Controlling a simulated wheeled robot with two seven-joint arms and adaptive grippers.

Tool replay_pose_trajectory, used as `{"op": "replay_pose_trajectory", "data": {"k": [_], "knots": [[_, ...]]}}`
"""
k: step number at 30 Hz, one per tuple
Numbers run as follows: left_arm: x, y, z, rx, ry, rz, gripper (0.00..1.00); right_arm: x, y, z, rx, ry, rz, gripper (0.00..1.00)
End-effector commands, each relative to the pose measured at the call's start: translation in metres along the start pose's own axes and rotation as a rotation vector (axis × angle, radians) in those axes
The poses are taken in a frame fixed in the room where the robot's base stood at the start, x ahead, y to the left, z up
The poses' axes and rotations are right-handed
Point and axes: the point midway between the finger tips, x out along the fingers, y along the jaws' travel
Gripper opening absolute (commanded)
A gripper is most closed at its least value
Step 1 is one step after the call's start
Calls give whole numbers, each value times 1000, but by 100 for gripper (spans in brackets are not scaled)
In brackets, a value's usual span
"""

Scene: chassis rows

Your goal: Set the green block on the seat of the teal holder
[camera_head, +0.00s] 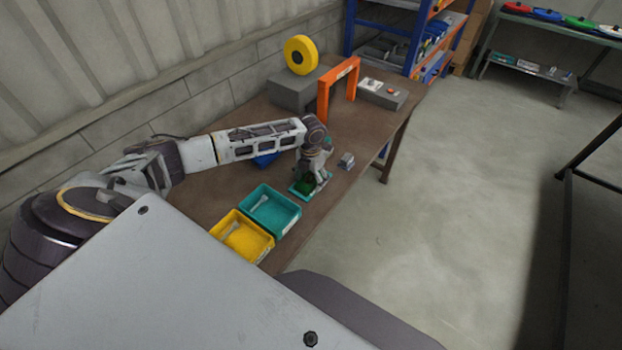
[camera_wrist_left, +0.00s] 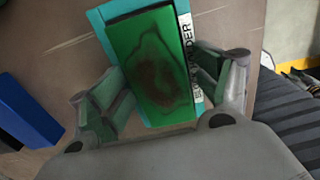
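The green block (camera_wrist_left: 152,65) lies over the teal holder (camera_wrist_left: 97,20) in the left wrist view, with a dark patch on its top. A white label strip shows along the holder's right side. My left gripper (camera_wrist_left: 160,85) straddles the block, its fingers spread on either side. A strip of label shows between the block and the right finger. In the head view the left gripper (camera_head: 310,174) points down over the block (camera_head: 305,184) and the holder (camera_head: 296,190), partly hiding both. Whether the block rests fully on the seat is hard to tell. My right gripper is not in view.
A teal bin (camera_head: 270,209) and a yellow bin (camera_head: 243,236) stand nearer on the table. A small grey piece (camera_head: 346,160) lies right of the gripper. A blue object (camera_head: 266,160) sits behind my forearm. An orange arch (camera_head: 338,88) and grey block (camera_head: 294,92) stand farther back.

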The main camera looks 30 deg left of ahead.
Motion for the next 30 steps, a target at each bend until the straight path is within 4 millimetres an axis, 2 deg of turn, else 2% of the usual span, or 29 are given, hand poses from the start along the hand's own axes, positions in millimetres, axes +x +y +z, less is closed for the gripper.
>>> {"op": "replay_pose_trajectory", "data": {"k": [5,11,24,30], "knots": [[-3,1,-1,0,3,2,74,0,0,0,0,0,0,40],[-21,1,0,1,0,2,74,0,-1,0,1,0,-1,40],[-86,0,1,1,-3,1,74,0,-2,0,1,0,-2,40],[-109,0,0,0,-1,0,74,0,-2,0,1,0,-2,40]]}}
